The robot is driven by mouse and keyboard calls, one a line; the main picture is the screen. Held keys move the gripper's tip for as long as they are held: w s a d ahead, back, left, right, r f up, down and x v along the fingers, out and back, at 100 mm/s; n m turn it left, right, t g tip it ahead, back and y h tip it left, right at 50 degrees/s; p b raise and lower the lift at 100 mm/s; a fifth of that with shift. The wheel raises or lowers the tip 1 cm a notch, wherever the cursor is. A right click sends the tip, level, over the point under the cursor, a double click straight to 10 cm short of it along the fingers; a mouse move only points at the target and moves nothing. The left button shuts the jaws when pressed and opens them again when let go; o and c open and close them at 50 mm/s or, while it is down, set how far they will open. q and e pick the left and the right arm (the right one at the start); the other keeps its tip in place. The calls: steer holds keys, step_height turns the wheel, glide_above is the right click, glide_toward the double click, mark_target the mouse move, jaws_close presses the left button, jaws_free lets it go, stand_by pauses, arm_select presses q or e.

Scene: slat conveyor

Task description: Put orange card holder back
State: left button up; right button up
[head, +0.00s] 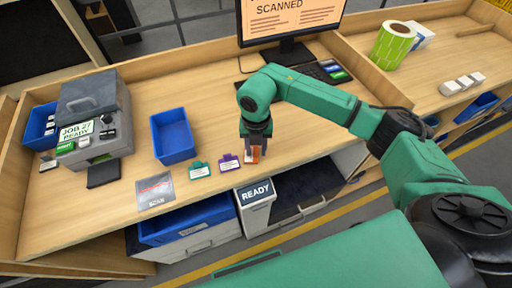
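The orange card holder (251,157) is at the front of the workbench, at the right end of a row with a green card holder (200,170) and a purple card holder (228,163). My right gripper (254,152) points down over the orange holder, with its fingers around the upper part. The fingers hide much of the holder. I cannot tell whether they press on it, or whether it touches the bench. My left gripper is not in view.
A blue bin (172,137) and a grey machine (93,115) stand to the left. A SCAN pad (155,191) lies at the front edge. A monitor (290,22) reading SCANNED stands behind. A READY box (256,200) is below the bench edge. The bench middle is clear.

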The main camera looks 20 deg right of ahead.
mark_target(256, 150)
steer(key=shift+r, duration=0.35)
step_height(256, 150, up, 12)
steer(key=b, duration=0.4)
steer(key=shift+f+b, duration=0.2)
steer(key=shift+b, duration=0.1)
